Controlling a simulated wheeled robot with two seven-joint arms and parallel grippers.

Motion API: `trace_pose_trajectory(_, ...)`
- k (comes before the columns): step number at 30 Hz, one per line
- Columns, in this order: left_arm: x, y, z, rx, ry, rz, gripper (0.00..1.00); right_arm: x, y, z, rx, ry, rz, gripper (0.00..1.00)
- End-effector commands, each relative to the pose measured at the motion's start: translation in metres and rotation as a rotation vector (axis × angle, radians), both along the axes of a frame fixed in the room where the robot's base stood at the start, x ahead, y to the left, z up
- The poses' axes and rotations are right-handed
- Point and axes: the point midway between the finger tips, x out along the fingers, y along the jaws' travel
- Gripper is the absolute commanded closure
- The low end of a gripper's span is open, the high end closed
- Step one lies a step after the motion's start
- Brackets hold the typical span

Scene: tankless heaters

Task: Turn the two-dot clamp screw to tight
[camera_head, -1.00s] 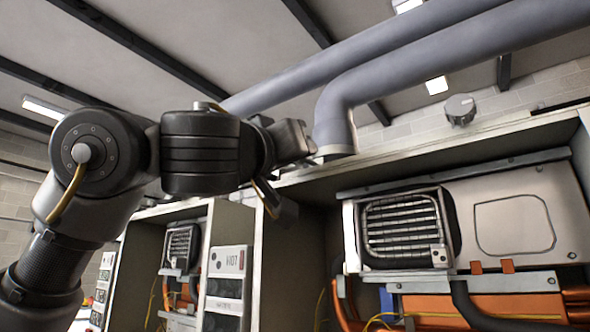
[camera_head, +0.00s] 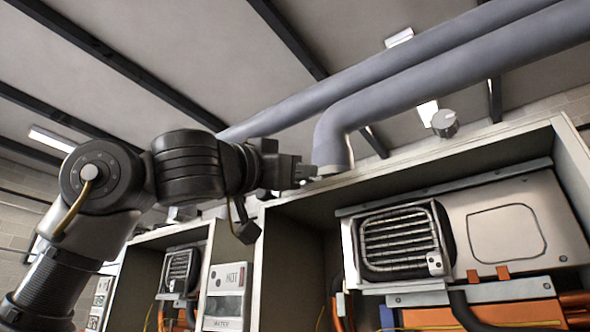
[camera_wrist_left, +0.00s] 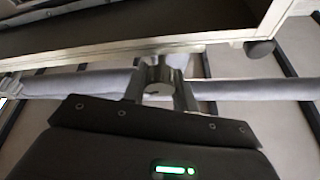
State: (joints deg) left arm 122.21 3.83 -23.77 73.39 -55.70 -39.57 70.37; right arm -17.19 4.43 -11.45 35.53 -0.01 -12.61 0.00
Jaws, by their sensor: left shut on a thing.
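My left gripper (camera_head: 305,173) is at the top front edge of the open heater cabinet, beside the foot of the grey pipe (camera_head: 333,150). In the left wrist view its two fingers (camera_wrist_left: 159,88) are shut on a short shiny metal cylinder, the clamp screw by its look (camera_wrist_left: 158,73), close to the cabinet's pale edge. No dots show on it there. In the head view the gripper hides the screw. A round grey knob (camera_head: 445,123) stands apart on the cabinet top, to the right. My right gripper is not in view.
The cabinet (camera_head: 400,165) holds a finned vent (camera_head: 400,240) and orange pipes (camera_head: 480,315). Large grey pipes run overhead, close above my gripper.

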Motion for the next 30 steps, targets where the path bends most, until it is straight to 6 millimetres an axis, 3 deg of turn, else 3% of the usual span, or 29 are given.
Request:
trace_pose_trajectory(12, 0.0, 0.001, 0.001, 0.005, -0.005, 0.001, 0.95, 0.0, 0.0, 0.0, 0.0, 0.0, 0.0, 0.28)
trace_pose_trajectory(13, 0.0, 0.001, 0.001, 0.004, -0.004, 0.001, 0.71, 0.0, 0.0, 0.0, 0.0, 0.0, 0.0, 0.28)
trace_pose_trajectory(18, 0.0, 0.001, 0.001, 0.004, -0.004, 0.001, 0.5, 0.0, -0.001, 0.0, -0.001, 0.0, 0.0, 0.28)
trace_pose_trajectory(26, 0.0, 0.001, 0.0, 0.005, -0.004, 0.0, 0.5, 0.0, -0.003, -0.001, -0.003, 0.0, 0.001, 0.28)
trace_pose_trajectory(30, -0.008, 0.007, -0.007, 0.004, -0.007, 0.0, 0.5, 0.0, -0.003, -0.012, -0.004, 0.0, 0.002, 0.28)
